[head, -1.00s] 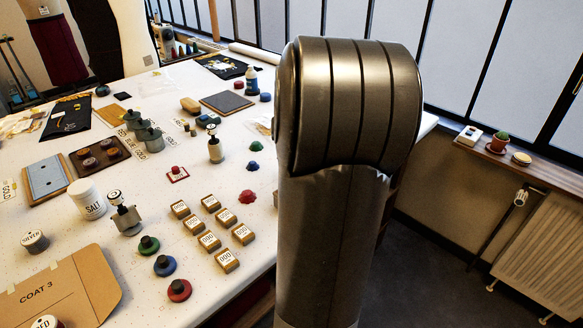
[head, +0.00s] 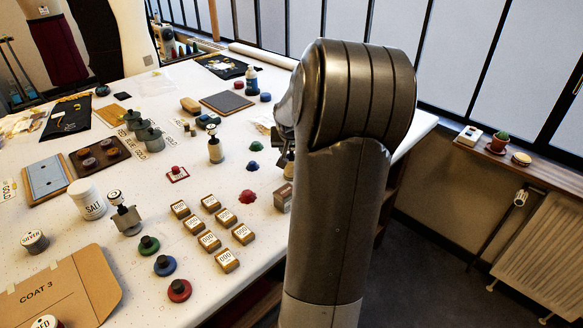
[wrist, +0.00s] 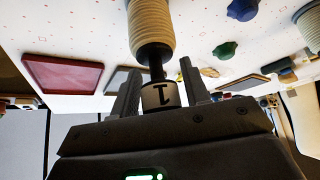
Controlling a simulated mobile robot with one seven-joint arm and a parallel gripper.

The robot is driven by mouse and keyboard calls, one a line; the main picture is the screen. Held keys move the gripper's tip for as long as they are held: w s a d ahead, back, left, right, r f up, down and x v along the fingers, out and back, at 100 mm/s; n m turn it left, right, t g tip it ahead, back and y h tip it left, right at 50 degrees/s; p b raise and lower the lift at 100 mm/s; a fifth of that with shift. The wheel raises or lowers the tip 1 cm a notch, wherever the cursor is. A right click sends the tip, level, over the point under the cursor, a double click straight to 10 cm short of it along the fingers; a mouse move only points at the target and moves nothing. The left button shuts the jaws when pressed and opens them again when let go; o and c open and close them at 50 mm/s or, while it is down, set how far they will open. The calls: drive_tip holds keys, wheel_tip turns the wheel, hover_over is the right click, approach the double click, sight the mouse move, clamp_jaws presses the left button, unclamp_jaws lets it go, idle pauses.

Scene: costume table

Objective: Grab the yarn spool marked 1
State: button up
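In the wrist view, a yarn spool wound with beige yarn (wrist: 150,28) has a dark neck and a pale knob marked 1 (wrist: 161,97). My gripper (wrist: 158,85) has one finger on each side of the neck and knob. A narrow gap shows on the right, so the fingers look open around it; contact on the left is hard to tell.
Another spool (head: 214,148) stands left, with several small blocks marked 000 in front. A dark red tile (wrist: 63,73) shows in the wrist view.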

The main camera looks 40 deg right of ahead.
clamp_jaws()
idle(0.5)
